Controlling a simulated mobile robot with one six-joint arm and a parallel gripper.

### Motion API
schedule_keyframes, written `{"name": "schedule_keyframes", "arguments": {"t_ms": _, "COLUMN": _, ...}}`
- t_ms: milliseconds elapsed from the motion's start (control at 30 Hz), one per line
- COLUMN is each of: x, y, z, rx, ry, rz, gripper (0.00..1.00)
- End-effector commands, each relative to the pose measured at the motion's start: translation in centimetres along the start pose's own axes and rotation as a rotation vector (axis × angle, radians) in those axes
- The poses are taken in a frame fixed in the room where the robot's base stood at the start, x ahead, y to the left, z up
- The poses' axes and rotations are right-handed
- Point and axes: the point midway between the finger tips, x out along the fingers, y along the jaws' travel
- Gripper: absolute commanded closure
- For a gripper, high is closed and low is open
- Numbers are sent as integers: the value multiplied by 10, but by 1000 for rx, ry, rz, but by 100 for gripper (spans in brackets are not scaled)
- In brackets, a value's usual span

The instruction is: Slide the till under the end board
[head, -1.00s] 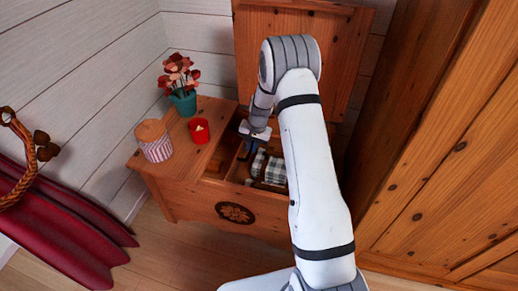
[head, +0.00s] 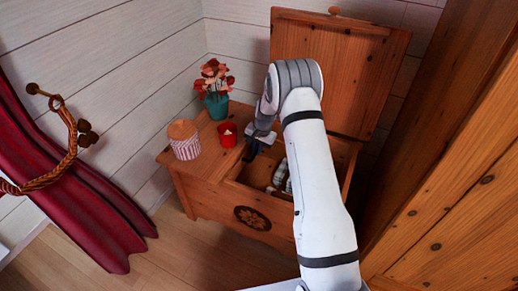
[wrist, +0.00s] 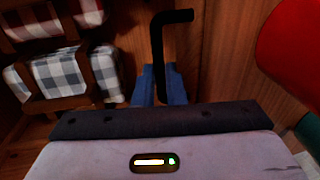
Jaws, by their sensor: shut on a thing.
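My gripper (head: 256,146) is over the chest opening, close to the inner edge of the end board (head: 207,163). In the wrist view its blue fingers (wrist: 160,88) are shut on a black bent handle (wrist: 160,50), whose top turns right. I take this as the till's handle; the till's own body cannot be clearly made out. The end board is the flat wooden top at the chest's left end. How far the till lies under it is hidden by my gripper and the board.
On the end board stand a red candle cup (head: 227,134), a striped pot (head: 184,141) and a teal flower vase (head: 215,104). Checked cloths (wrist: 62,75) lie in the chest, left in the wrist view. The lid (head: 325,70) stands open behind; a wooden cabinet (head: 450,200) is right.

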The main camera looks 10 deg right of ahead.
Motion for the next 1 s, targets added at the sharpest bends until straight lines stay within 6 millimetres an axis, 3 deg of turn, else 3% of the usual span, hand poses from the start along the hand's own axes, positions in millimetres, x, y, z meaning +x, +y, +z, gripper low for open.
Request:
{"name": "schedule_keyframes", "arguments": {"t_ms": 33, "x": 3, "y": -5, "z": 8, "rx": -3, "ry": -14, "rz": 0, "gripper": 87}}
{"name": "schedule_keyframes", "arguments": {"t_ms": 267, "x": 2, "y": -4, "z": 5, "rx": -3, "ry": -9, "rz": 0, "gripper": 68}}
{"name": "schedule_keyframes", "arguments": {"t_ms": 567, "x": -2, "y": -3, "z": 2, "rx": -2, "ry": -3, "rz": -2, "gripper": 67}}
{"name": "schedule_keyframes", "arguments": {"t_ms": 1000, "x": -68, "y": -3, "z": 3, "rx": -2, "ry": -6, "rz": 0, "gripper": 67}}
